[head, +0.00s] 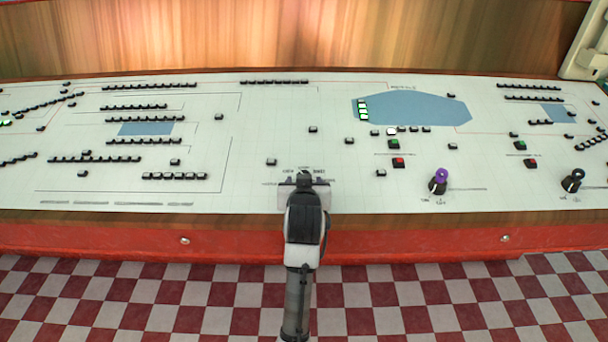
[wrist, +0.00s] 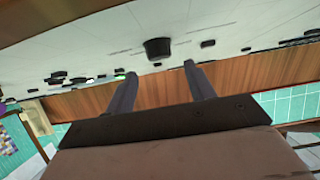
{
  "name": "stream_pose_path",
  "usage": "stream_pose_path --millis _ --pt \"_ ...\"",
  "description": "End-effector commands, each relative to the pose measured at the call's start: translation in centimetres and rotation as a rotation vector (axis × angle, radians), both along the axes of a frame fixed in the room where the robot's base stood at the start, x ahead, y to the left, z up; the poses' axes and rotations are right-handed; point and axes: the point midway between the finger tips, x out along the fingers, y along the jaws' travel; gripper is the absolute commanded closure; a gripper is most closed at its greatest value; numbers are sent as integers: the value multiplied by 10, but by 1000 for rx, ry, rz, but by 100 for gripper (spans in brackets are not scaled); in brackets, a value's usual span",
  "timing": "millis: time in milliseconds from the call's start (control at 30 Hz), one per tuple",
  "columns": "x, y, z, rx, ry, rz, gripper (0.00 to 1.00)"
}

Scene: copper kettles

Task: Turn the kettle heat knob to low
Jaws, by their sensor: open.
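A dark knob (wrist: 158,48) shows in the wrist view, just beyond and between the two fingertips of my gripper (wrist: 159,71). The fingers are spread apart with nothing between them that I can see. In the head view my gripper (head: 303,182) reaches over the front middle of the white control panel (head: 250,190). It largely hides the knob there; small printed labels show on both sides of that spot, too small to read surely. The knob's pointer direction cannot be told. I cannot tell whether the fingers touch it.
A purple-topped knob (head: 440,177) and a black knob (head: 572,180) stand farther right on the panel. Red and green buttons and several rows of small black switches (head: 108,158) spread across it. The panel around my gripper is mostly clear. A wooden front edge (head: 420,219) borders it.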

Motion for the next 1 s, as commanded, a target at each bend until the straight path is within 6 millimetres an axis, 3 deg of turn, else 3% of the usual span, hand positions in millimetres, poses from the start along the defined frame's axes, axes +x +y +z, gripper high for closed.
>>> stream_pose_path --millis 100,300,700,1000 --pt "21 1 -7 0 2 1 46" --pt "42 0 -17 0 1 0 46" --pt "48 0 -20 -1 0 0 46" --pt "48 0 -20 -1 0 0 85"
